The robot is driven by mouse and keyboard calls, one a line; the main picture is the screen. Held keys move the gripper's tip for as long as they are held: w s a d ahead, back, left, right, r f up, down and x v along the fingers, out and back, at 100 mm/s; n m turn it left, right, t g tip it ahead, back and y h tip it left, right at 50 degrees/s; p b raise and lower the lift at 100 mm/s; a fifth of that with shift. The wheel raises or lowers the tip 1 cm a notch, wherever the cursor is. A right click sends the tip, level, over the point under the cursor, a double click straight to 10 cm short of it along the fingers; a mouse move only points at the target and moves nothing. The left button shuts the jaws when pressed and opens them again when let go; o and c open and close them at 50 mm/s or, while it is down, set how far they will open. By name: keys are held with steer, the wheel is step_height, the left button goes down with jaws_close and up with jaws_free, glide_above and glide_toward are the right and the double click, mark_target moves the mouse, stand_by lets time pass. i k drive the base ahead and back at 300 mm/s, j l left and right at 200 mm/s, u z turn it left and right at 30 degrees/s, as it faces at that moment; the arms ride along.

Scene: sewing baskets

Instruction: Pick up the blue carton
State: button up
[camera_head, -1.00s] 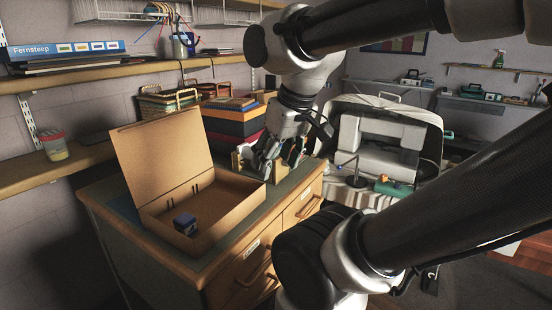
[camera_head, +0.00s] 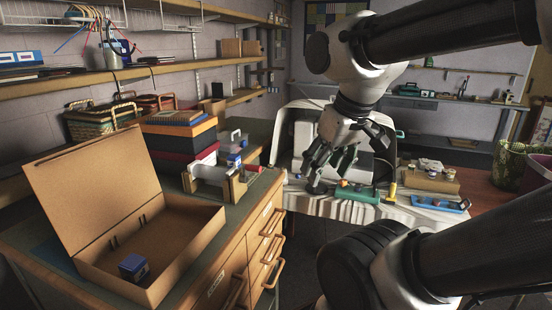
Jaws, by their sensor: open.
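A small dark blue carton (camera_head: 133,268) lies inside the open cardboard box (camera_head: 195,245) at the lower left of the head view. Its top is blue and its front has a paler patch. My gripper (camera_head: 330,180) is open, with its dark fingers pointing down at the centre of the view. It appears in front of the white sewing machine area and is well to the right of the cardboard box. I see nothing held between the fingers. Small blue and white containers (camera_head: 233,142) also stand on the cabinet behind a wooden holder.
The cardboard box's raised lid (camera_head: 85,195) leans up at the left. Stacked coloured boxes (camera_head: 180,135) and wicker baskets (camera_head: 95,122) stand behind it. A cloth-covered table (camera_head: 410,212) holds a green case (camera_head: 357,193), a blue tray (camera_head: 440,204) and a brown box (camera_head: 430,180).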

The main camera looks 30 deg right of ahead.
mark_target(233, 160)
steer(key=z, duration=0.25)
steer(key=i+l+u, duration=0.15)
steer(key=l+u, duration=0.15)
steer(key=i+l+u, duration=0.25)
steer(key=l, duration=0.25)
steer(key=l+u, duration=0.3)
steer(key=l, duration=0.15)
